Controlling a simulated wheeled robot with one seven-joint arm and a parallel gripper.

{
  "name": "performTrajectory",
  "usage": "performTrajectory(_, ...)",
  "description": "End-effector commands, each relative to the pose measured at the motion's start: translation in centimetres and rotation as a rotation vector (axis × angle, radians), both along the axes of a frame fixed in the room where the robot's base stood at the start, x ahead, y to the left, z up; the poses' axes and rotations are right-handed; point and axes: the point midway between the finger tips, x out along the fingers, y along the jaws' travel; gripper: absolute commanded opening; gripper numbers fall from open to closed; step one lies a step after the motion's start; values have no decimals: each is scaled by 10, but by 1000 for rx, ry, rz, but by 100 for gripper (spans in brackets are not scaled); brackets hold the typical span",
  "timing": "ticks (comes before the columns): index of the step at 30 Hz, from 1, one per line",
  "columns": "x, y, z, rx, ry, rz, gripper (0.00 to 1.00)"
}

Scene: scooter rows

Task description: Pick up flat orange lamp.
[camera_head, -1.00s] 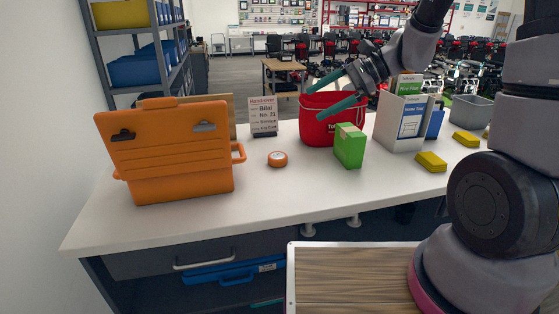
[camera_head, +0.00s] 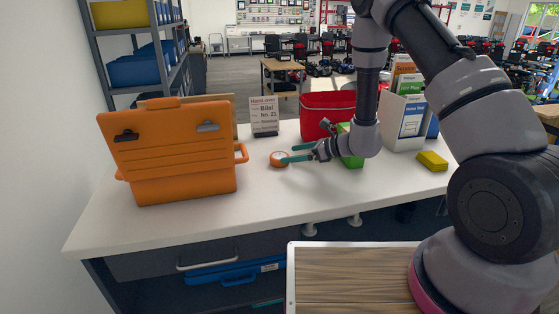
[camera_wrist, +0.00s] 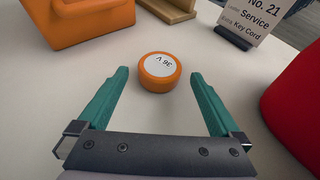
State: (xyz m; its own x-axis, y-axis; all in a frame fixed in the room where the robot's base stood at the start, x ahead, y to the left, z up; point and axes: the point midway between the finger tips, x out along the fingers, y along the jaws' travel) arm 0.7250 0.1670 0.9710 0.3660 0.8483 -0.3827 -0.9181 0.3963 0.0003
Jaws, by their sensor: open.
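The flat orange lamp (camera_head: 279,159) is a small round orange disc with a pale top. It lies on the white counter (camera_head: 215,222) between the orange toolbox and the red bin. In the wrist view the lamp (camera_wrist: 160,72) shows printed text on its top and sits just beyond the fingertips, near the middle of the gap. My gripper (camera_head: 285,154) has teal fingers and reaches in from the right at the lamp. In the wrist view my gripper (camera_wrist: 160,72) is open, with nothing held between its fingers.
An orange toolbox (camera_head: 175,158) stands on the left. A sign card (camera_head: 264,115) stands behind the lamp. The counter front is clear.

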Motion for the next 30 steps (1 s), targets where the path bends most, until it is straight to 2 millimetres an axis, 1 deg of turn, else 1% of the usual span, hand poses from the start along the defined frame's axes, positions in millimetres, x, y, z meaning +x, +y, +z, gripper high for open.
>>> performTrajectory(5, 4, 12, -5, 0, 0, 3, 100)
performTrajectory(9, 12, 30, -13, 0, 0, 4, 100)
performTrajectory(13, 19, 44, -20, -1, 0, 4, 100)
performTrajectory(16, 22, 49, -22, 0, 0, 2, 100)
performTrajectory(22, 22, 50, -22, 0, 0, 1, 100)
performTrajectory(23, 22, 50, -22, 0, 0, 1, 96)
performTrajectory(24, 22, 50, -22, 0, 0, 1, 81)
performTrajectory(26, 22, 49, -22, 0, 0, 1, 58)
performTrajectory(27, 22, 49, -22, 0, 0, 1, 43)
performTrajectory(28, 22, 49, -22, 0, 0, 1, 31)
performTrajectory(29, 22, 49, -22, 0, 0, 1, 23)
performTrajectory(30, 22, 49, -22, 0, 0, 1, 23)
